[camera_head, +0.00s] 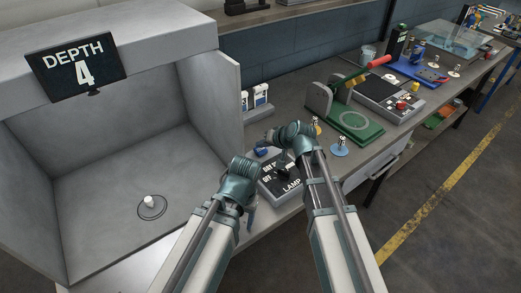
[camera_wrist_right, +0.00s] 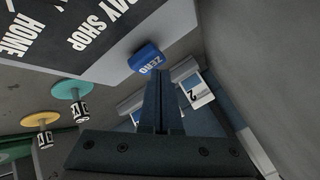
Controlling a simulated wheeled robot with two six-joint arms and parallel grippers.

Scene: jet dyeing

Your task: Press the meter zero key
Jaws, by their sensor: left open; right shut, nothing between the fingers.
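The blue key marked ZERO (camera_wrist_right: 147,57) shows in the right wrist view, close beyond the fingertips. In the head view a small blue block, likely this key (camera_head: 261,151), shows just left of my right gripper (camera_head: 272,138). My right gripper (camera_wrist_right: 160,76) is shut and empty, its tips at the key's lower edge in the wrist view. I cannot tell whether they touch it. My left gripper (camera_head: 251,213) is low in front of the lamp panel, open; its fingers are partly hidden by its wrist.
The dark panel marked LAMP (camera_head: 290,187) lies beneath my arms. A grey booth (camera_head: 100,240) with a DEPTH 4 sign (camera_head: 76,68) stands at left. A green base with a red-handled lever (camera_head: 355,122) is at right.

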